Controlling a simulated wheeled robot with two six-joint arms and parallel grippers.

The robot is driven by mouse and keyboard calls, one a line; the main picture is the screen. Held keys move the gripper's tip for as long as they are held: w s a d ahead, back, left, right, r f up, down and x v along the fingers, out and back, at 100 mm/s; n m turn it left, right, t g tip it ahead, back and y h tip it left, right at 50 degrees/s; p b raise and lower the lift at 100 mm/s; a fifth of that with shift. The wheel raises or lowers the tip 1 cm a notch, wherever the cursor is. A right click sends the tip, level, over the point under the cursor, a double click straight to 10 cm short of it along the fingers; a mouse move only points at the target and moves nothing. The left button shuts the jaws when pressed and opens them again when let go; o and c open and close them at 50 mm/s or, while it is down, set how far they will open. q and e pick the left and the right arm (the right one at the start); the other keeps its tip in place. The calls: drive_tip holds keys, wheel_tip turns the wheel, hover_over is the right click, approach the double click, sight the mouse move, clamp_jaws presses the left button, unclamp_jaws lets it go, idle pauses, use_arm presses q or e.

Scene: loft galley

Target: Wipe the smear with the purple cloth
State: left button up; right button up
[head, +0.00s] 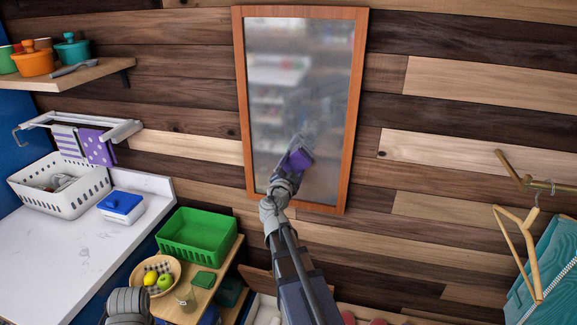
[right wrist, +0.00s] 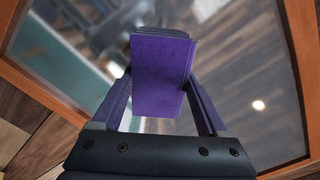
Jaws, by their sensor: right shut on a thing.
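The purple cloth (head: 299,159) is in my right gripper (head: 290,169), at the lower middle of a wood-framed mirror (head: 300,75) on the plank wall. In the right wrist view the cloth (right wrist: 160,80) is folded flat between the two fingers, and the gripper (right wrist: 162,70) is shut on it. The cloth is in front of the glass; I cannot tell whether it touches. The glass looks hazy with blurred reflections, and I cannot pick out a distinct smear.
A counter at left holds a white basket (head: 50,207) and a blue-lidded box (head: 121,208). A towel rack (head: 80,124) hangs above. A green crate (head: 196,238) and a fruit bowl (head: 172,268) stand below. Wooden hangers (head: 528,245) are at right. The wall beside the mirror is clear.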

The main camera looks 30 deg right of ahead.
sight(304, 167)
drive_tip(key=shift+s+d, duration=1.2)
drive_tip(key=shift+s, duration=0.1)
drive_tip(key=shift+v, duration=3)
drive_tip(key=v, duration=0.3)
